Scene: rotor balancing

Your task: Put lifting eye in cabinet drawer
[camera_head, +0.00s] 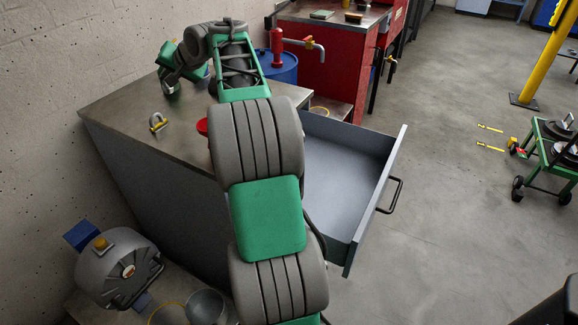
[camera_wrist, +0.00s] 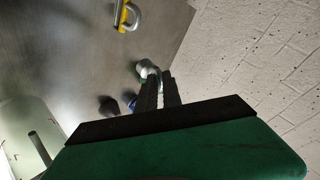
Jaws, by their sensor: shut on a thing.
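My gripper (camera_wrist: 158,82) is shut on a small pale, rounded metal piece with a green part (camera_wrist: 147,68), which seems to be the lifting eye. The fingers hide much of it. In the head view my gripper (camera_head: 172,86) is over the far left part of the grey cabinet top (camera_head: 125,97); the held piece is hard to make out there. The cabinet drawer (camera_head: 342,180) is pulled open at the right, and its visible inside is empty. My arm covers its left part.
A shackle with a yellow pin (camera_head: 157,122) lies on the cabinet top; it also shows in the wrist view (camera_wrist: 127,15). A red object (camera_head: 203,127) is partly behind my arm. A wall runs along the left. A blue drum (camera_head: 283,68) and red bench (camera_head: 330,60) stand behind.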

